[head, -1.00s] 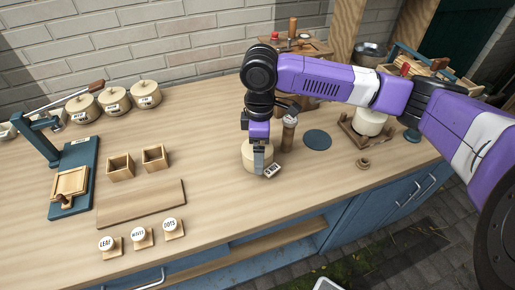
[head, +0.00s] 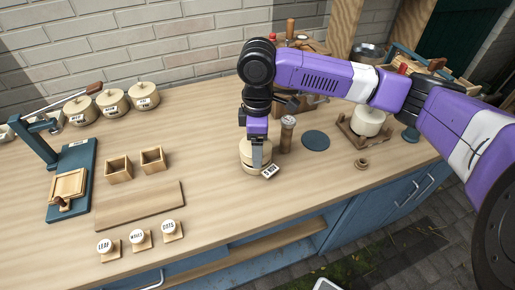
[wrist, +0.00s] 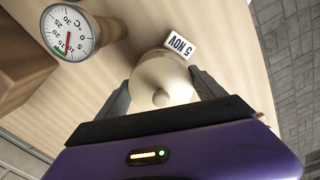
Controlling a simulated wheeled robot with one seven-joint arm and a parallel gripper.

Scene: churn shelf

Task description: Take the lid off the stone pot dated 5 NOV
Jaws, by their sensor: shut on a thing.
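The stone pot (head: 249,170) dated 5 NOV stands on the bench, cream and round. Its tag (head: 270,172) lies at its front right; the tag reads 5 NOV in the wrist view (wrist: 180,45). My gripper (head: 257,158) points down and is shut on the pot's pale round lid (head: 246,151). The lid appears raised a little, with a thin dark gap above the pot. In the wrist view the lid (wrist: 161,76) shows its small knob between my two fingers. The lid hides most of the pot's mouth.
A brown cylinder with a dial (head: 287,135) stands close behind right of the pot. A blue-grey round mat (head: 316,140) lies clear to the right. A wooden ring (head: 361,163) and another pale pot (head: 368,121) are farther right. A wooden board (head: 140,204) lies left.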

